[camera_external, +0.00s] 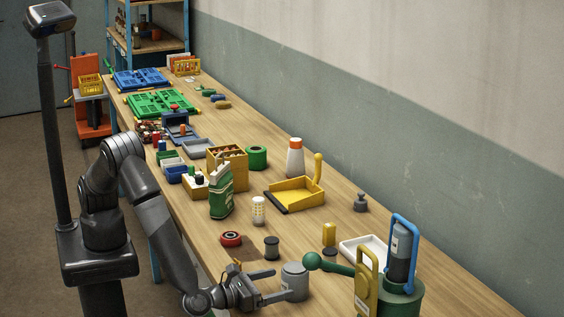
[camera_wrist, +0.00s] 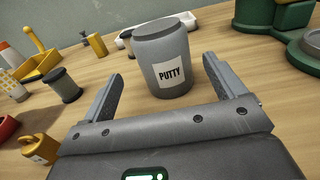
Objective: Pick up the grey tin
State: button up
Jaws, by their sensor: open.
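The grey tin (camera_external: 295,281) stands upright on the wooden bench near its front edge. In the wrist view the tin (camera_wrist: 160,50) has a white label reading PUTTY facing me. My gripper (camera_external: 280,284) is low over the bench and open, its two fingers pointing at the tin. In the wrist view my gripper (camera_wrist: 162,72) has one finger on each side of the tin's near part, with a gap on both sides. Nothing is held.
A dark spool (camera_external: 272,247) and a red tape roll (camera_external: 231,239) lie behind my gripper. A yellow padlock-shaped item (camera_wrist: 38,148) shows left of my fingers in the wrist view.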

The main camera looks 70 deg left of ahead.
aim_at(302, 277)
jog(key=w, duration=0.7)
jog(key=shift+w+d+r, duration=0.15)
jog(key=shift+w+r, duration=0.05)
jog(key=shift+w, duration=0.1)
jog(key=shift+r, duration=0.1)
jog(key=c, duration=1.4)
